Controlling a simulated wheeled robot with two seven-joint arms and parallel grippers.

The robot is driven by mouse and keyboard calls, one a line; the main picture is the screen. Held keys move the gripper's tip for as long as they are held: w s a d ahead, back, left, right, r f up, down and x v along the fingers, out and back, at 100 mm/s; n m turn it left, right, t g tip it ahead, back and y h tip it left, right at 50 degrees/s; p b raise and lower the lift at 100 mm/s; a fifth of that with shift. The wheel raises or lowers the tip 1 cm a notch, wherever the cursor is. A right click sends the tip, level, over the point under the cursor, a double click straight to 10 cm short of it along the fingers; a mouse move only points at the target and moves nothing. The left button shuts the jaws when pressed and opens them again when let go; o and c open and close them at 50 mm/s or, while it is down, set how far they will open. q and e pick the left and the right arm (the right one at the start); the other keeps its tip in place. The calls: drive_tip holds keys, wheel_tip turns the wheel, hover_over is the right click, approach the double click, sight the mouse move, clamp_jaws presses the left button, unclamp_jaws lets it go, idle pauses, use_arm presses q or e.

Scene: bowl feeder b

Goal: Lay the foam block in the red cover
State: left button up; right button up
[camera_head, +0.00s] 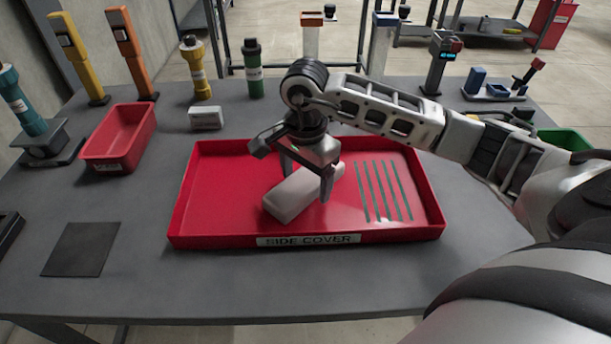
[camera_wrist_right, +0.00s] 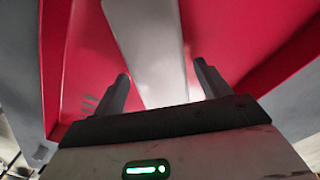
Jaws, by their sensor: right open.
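The red cover (camera_head: 215,205) is a shallow red tray labelled "SIDE COVER" in the middle of the table, with several dark slots at its right side. The pale foam block (camera_head: 290,198) is inside it, lying at a slant near the middle. My right gripper (camera_head: 306,182) is over the block with its fingers on either side, open. In the right wrist view the block (camera_wrist_right: 152,50) passes between the two fingertips of the gripper (camera_wrist_right: 162,85), with gaps beside it. Whether the block rests fully flat is hard to tell. My left gripper is out of view.
A small red bin (camera_head: 120,140) stands to the left, near a dark mat (camera_head: 82,248). A small white box (camera_head: 205,118) and several coloured tools stand behind the cover. A green bin (camera_head: 566,143) is at the far right. The front table strip is clear.

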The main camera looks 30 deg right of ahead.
sight(306, 179)
wheel_tip(306, 179, up, 12)
idle(0.3)
drive_tip(key=shift+s+f, duration=0.1)
drive_tip(key=shift+f, duration=0.1)
idle(0.3)
